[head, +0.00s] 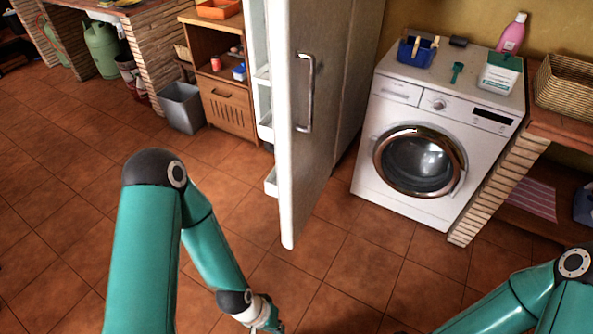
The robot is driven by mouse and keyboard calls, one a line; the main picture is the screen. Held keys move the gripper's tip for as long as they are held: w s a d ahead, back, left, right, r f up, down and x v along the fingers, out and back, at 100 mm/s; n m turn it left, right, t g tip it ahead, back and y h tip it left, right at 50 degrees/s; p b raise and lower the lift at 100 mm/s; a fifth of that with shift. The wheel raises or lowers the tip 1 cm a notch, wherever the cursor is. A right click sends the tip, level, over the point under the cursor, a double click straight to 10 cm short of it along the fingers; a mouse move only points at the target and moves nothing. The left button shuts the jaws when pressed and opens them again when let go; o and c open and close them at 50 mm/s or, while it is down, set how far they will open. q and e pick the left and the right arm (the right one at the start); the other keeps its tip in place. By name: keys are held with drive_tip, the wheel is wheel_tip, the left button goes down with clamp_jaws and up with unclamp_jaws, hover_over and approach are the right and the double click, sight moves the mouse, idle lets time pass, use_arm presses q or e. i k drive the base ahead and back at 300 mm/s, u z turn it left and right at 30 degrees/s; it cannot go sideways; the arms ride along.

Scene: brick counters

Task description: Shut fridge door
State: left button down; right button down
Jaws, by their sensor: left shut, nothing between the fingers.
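The white fridge door (310,150) stands open, pointing toward me. Its long vertical handle (305,92) is on the face turned right, and white door shelves (265,130) show along its left side. The fridge body (358,70) is behind it, mostly hidden by the door. My left gripper (268,316) is low at the bottom edge of the view, below and in front of the door's lower corner, apart from it. It is shut and empty. My right arm comes in at the bottom right, but its gripper is out of view.
A white washing machine (415,145) stands right of the fridge, beside a brick counter (490,190). A wooden cabinet (222,70) and a grey bin (182,107) stand left of the door. The tiled floor (80,170) in front is clear.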

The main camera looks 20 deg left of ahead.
sight(306, 40)
drive_tip(key=i, duration=1)
